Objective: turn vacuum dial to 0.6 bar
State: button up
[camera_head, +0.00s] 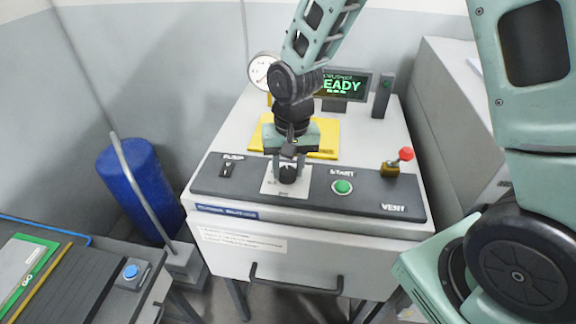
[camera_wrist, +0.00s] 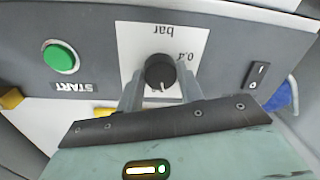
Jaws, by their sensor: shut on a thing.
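The vacuum dial is a dark round knob (camera_wrist: 160,72) on a white scale plate (camera_wrist: 180,40) marked "bar", with "0.4" readable in the wrist view. A light pointer line on the knob faces the lower edge of that view. My gripper (camera_wrist: 158,88) is shut on the knob, one finger on each side. In the head view the knob (camera_head: 288,172) sits on the dark control strip below my gripper (camera_head: 289,158). Other scale marks are hidden or too small to read.
A green START button (camera_head: 342,187) and a red-tipped VENT lever (camera_head: 405,154) are to the right of the dial. A PUMP switch (camera_head: 227,168) is to the left. A round gauge (camera_head: 262,72) and a READY display (camera_head: 343,85) stand behind.

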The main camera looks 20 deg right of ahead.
aim_at(291, 167)
jog(key=n, duration=0.4)
jog(key=shift+w, duration=0.1)
jog(key=n, duration=0.4)
jog(key=shift+n+p, duration=0.3)
jog(key=shift+p, duration=0.1)
jog(key=o, duration=1)
jog(key=r+b, duration=0.1)
jog(key=r, duration=0.4)
jog(key=r+b, duration=0.1)
jog(key=r, duration=0.5)
jog(key=d+r+b, duration=0.1)
jog(key=r, duration=0.5)
jog(key=shift+w+r, duration=0.25)
